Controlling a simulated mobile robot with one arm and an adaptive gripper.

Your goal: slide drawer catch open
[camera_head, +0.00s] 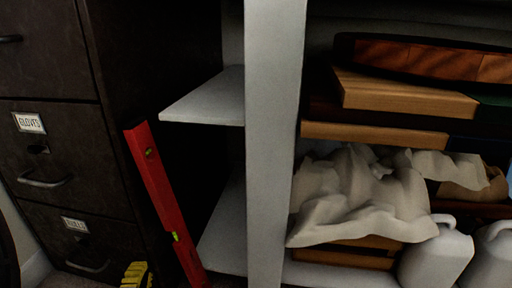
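A dark filing cabinet (69,152) stands at the left. Its middle drawer (75,185) has a label reading "GLOVES", a small catch (38,149) below the label and a grey bar handle (45,182). Its lower drawer (110,240) has a label too blurred to read, a dark catch area (80,239) and a handle (88,265). Part of an upper drawer with a handle (10,39) shows at the left edge. The drawers shown look closed. My gripper is not in view.
A red spirit level (164,200) leans beside the cabinet. A yellow object (136,275) is at the bottom edge. A pale shelf unit (270,150) stands right of it, holding wooden boards (405,95), a crumpled cloth (360,195) and white jugs (438,258).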

